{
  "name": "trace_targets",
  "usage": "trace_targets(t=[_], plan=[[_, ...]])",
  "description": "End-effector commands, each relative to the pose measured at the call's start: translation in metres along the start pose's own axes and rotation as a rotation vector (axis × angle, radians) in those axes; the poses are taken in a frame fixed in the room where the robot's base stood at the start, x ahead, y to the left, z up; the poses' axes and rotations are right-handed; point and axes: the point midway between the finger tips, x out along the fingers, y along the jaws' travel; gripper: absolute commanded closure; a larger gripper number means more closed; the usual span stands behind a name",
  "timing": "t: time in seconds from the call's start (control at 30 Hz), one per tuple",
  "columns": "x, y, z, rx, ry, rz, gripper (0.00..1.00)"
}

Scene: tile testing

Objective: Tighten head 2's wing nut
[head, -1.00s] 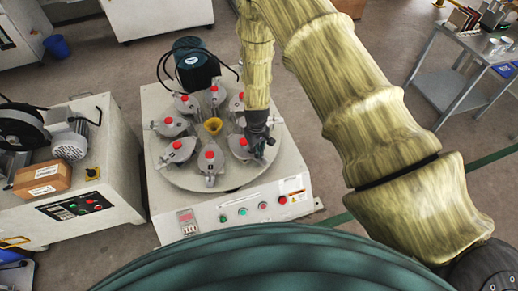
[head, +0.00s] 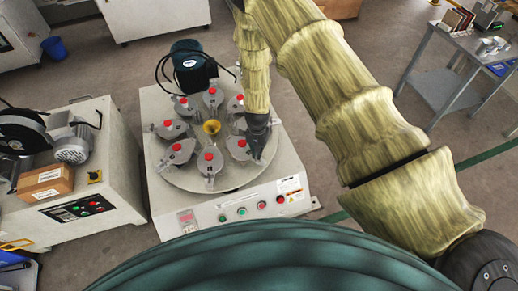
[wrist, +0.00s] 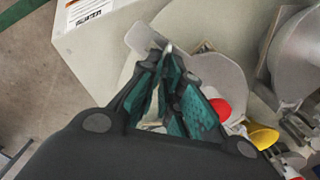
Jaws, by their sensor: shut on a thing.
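The round turntable (head: 232,187) on the white tester carries a ring of grey test heads with red knobs. My gripper (head: 256,158) points down at the right side of this ring, beside the front-right head (head: 238,150). In the wrist view my gripper (wrist: 167,58) has its fingertips close together, pinching a small metal piece that appears to be the wing nut (wrist: 168,47). A flat grey plate (wrist: 144,36) extends beyond the tips. Most of the nut is hidden by the fingers.
A yellow funnel (head: 211,127) stands at the ring's centre, and neighbouring heads crowd the gripper. A teal motor (head: 193,68) with black cables stands behind. A second machine (head: 75,190) is at left, a grey side table (head: 440,85) at right. Floor between them is clear.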

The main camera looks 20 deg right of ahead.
Motion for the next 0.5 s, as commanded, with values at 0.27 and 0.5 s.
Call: trace_targets(t=[0.27, 0.5], plan=[[-0.0013, 0.0047, -0.0016, 0.227, 0.003, 0.001, 1.0], [-0.0011, 0.0059, -0.0011, 0.363, 0.004, 0.0, 1.0]])
